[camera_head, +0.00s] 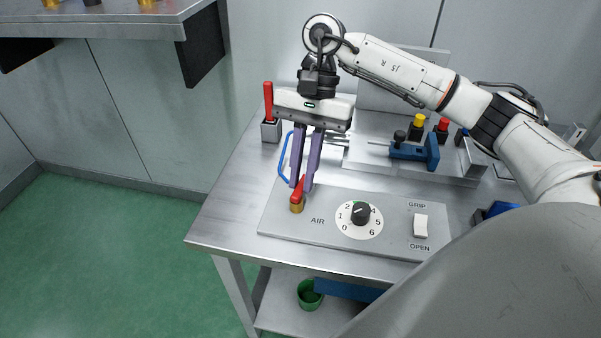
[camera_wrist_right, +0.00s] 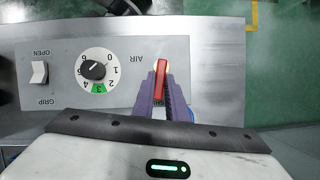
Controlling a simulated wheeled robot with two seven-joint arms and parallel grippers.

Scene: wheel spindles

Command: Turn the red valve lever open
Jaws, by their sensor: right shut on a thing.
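The red valve lever (camera_head: 297,190) sits on a brass fitting (camera_head: 296,205) at the left end of the grey control panel (camera_head: 392,216), beside the AIR label. My right gripper (camera_head: 303,185) reaches down from above with its purple fingers at the lever, shut on it. In the right wrist view the red lever (camera_wrist_right: 161,77) lies between the fingertips of the right gripper (camera_wrist_right: 161,92) and points along the fingers, roughly square to the panel's long edge. The fingers hide part of the lever and fitting in the head view. My left gripper does not show.
A numbered dial (camera_head: 360,215) and a white GRIP/OPEN switch (camera_head: 420,226) are on the same panel. A blue hose (camera_head: 284,165) loops behind the fingers. A red upright handle (camera_head: 268,100) and a blue fixture (camera_head: 416,152) stand farther back. Floor left of the table is clear.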

